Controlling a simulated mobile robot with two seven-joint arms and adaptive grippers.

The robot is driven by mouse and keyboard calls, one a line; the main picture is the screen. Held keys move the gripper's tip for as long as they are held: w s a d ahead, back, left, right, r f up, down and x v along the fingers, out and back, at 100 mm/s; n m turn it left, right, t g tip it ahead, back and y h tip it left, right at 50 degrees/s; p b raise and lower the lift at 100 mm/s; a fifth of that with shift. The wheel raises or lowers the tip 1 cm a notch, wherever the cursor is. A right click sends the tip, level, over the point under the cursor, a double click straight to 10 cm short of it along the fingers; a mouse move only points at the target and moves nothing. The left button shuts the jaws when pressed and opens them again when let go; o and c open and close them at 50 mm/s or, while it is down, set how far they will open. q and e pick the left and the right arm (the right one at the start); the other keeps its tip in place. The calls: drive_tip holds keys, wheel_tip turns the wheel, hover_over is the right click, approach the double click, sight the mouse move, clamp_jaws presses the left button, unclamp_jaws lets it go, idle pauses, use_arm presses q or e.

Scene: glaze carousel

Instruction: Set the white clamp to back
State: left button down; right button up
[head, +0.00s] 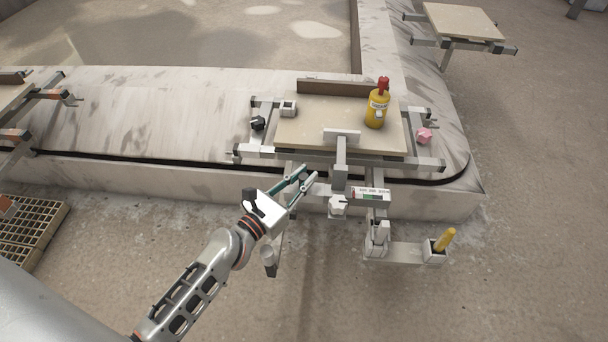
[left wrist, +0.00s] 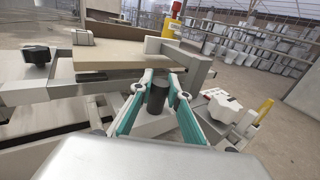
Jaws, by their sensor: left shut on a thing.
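My left gripper (head: 306,180) is at the front edge of the carousel fixture, just left of the white knob (head: 338,206). In the left wrist view, its teal fingers (left wrist: 160,100) are closed about a short dark post (left wrist: 157,98), one finger on each side. The post stands on a pale block; I cannot tell which part of the fixture it belongs to. The white knob also shows in the left wrist view (left wrist: 222,104), right of the fingers and apart from them. A pale clamp block (head: 288,108) sits on the board's left edge. My right gripper is in neither view.
The beige board (head: 300,130) carries a yellow bottle with a red top (head: 377,108). A black knob (head: 258,123) is at its left and a pink knob (head: 424,135) at its right. A yellow handle (head: 445,239) stands in a holder at the front right.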

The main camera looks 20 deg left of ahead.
use_arm(q)
drive_tip(key=s, duration=0.1)
drive_tip(key=s+d, duration=0.1)
drive_tip(key=shift+s+f, duration=0.1)
drive_tip(key=shift+s, duration=0.3)
drive_tip(key=c, duration=2)
unclamp_jaws()
drive_tip(key=shift+s, duration=0.1)
drive_tip(key=shift+o, duration=0.5)
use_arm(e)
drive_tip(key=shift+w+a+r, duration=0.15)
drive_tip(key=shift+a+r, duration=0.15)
use_arm(q)
drive_tip(key=v, duration=1.2)
